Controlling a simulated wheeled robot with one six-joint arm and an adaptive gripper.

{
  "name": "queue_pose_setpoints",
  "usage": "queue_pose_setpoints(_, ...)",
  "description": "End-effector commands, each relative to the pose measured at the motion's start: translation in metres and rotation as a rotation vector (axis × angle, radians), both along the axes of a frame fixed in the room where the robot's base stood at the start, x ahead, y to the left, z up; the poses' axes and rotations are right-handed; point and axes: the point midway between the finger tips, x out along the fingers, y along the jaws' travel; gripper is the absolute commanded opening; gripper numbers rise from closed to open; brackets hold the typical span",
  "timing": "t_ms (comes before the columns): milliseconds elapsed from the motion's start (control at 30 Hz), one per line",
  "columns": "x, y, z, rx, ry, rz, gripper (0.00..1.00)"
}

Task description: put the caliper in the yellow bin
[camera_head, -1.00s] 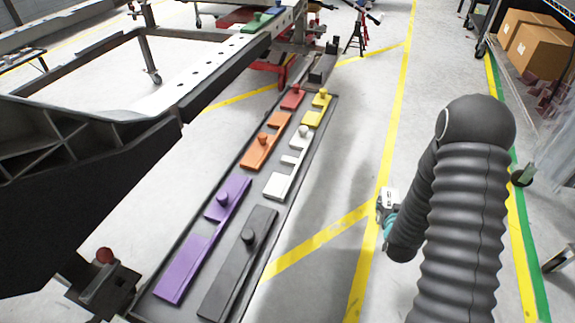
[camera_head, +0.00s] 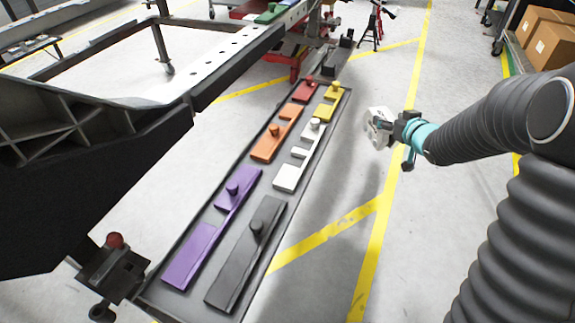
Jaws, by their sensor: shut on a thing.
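My gripper (camera_head: 376,128) is at the end of my arm, over the floor to the right of the long tray. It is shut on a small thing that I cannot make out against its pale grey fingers. I cannot pick out a caliper for sure in this view. No clear yellow bin shows. The only small yellow piece is a knobbed yellow block (camera_head: 326,110) at the far right of the tray, left of my gripper.
The long dark tray (camera_head: 240,310) holds purple (camera_head: 190,255), black (camera_head: 243,260), orange (camera_head: 266,146), white (camera_head: 288,178) and red (camera_head: 304,91) pieces. A chassis frame (camera_head: 140,98) stands at the left. Cardboard boxes (camera_head: 550,45) sit at the far right. Floor between is clear.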

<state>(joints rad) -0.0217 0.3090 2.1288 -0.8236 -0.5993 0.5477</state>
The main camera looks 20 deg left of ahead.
Motion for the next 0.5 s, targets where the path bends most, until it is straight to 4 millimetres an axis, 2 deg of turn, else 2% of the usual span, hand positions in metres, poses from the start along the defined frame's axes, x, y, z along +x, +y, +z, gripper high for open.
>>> queue_pose_setpoints(33,0.000,0.005,0.015,0.002,-0.012,0.023,0.00)
queue_pose_setpoints(267,-0.008,0.023,0.056,0.002,-0.012,0.129,0.00)
queue_pose_setpoints(500,-0.024,0.044,0.101,0.002,-0.010,0.262,0.00)
